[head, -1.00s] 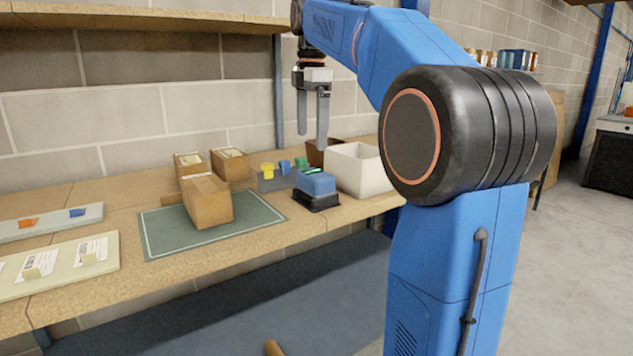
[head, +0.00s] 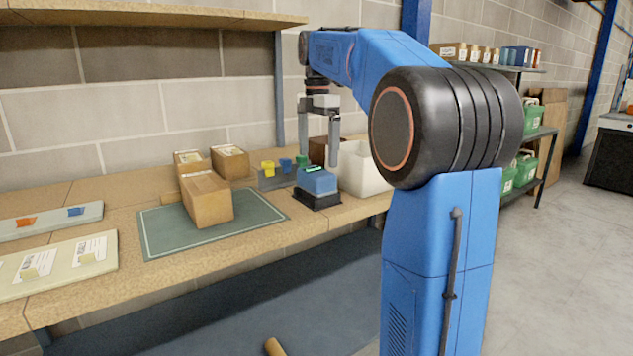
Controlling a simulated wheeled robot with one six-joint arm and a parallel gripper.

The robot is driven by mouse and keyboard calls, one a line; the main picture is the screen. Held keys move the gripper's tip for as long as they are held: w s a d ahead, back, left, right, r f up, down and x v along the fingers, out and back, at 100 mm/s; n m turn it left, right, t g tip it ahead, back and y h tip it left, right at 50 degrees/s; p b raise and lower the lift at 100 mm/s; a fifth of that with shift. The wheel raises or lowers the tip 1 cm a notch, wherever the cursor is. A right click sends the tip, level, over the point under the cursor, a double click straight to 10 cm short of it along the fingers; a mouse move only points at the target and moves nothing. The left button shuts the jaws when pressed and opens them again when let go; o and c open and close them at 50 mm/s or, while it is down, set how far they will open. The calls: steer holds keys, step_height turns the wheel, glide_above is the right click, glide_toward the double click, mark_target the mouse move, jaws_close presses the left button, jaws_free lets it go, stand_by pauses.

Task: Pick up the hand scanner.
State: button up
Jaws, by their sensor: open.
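A blue device with a green top face (head: 318,181), which looks like the hand scanner, sits in a black base (head: 318,202) on the wooden bench, right of the green mat. My gripper (head: 318,156) hangs above it, pointing down. Its two grey fingers are apart with nothing between them. The fingertips appear close above the device's top; the exact gap is hard to tell from this view. The right finger overlaps the white bin in the picture.
A white bin (head: 362,172) stands close to the right of the device, partly behind my arm. Left of it are small yellow, blue and green items in a grey holder (head: 268,182). A cardboard box (head: 207,202) stands on the green mat (head: 165,240). An overhead shelf (head: 150,20) runs above the bench.

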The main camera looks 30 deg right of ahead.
mark_target(316, 171)
step_height(316, 171, down, 3)
steer(key=shift+r, duration=0.2)
steer(key=shift+s+a+f, duration=0.15)
steer(key=shift+f, duration=1.2)
steer(key=shift+s+a+f, duration=0.1)
steer(key=shift+a+f, duration=0.05)
steer(key=shift+f, duration=1.15)
steer(key=c, duration=1.1)
